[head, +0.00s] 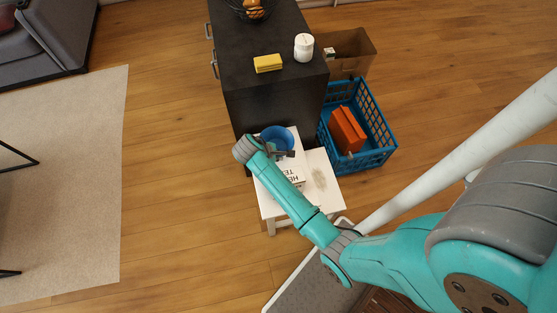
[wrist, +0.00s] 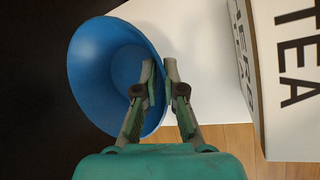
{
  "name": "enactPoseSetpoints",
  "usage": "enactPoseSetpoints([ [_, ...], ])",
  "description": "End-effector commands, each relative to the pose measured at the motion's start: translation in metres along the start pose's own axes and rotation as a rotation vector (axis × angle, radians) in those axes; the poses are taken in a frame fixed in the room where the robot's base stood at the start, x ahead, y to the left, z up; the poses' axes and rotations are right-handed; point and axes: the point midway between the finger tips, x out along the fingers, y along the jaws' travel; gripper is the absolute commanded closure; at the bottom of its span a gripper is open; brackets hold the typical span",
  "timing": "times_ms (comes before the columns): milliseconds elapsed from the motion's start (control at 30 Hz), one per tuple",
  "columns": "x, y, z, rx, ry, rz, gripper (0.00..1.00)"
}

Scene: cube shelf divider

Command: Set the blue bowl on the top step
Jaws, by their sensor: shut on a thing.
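The blue bowl (head: 277,137) is at the white step stool (head: 322,186), on its side toward the dark cabinet. In the wrist view the bowl (wrist: 105,70) fills the left, with its rim between my fingers. My gripper (head: 287,154) is shut on that rim; the fingertips also show in the wrist view (wrist: 160,72). A white surface lies behind the bowl there. I cannot tell whether the bowl touches the stool. My arm hides part of the stool.
A white box lettered TEA (head: 290,172) is on the stool beside the bowl; it is close on the right in the wrist view (wrist: 290,80). The dark cabinet (head: 275,100) stands behind, bearing a yellow sponge (head: 268,63) and white canister (head: 304,47). A blue crate (head: 375,157) stands right.

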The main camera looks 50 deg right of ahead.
Motion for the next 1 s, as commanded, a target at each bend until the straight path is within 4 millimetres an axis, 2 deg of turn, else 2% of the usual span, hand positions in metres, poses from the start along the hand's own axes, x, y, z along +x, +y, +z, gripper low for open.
enactPoseSetpoints([
  [367, 0.035, -0.016, -0.015, 0.0, 0.0, 0.0, 1.0],
  [733, 0.039, -0.017, -0.017, 0.001, 0.001, 0.001, 1.0],
  [800, 0.039, -0.017, -0.017, 0.001, 0.001, 0.001, 0.8],
  [867, 0.039, -0.017, -0.017, 0.001, 0.001, 0.001, 0.67],
  [1000, 0.039, -0.017, -0.017, 0.001, 0.0, 0.0, 0.67],
])
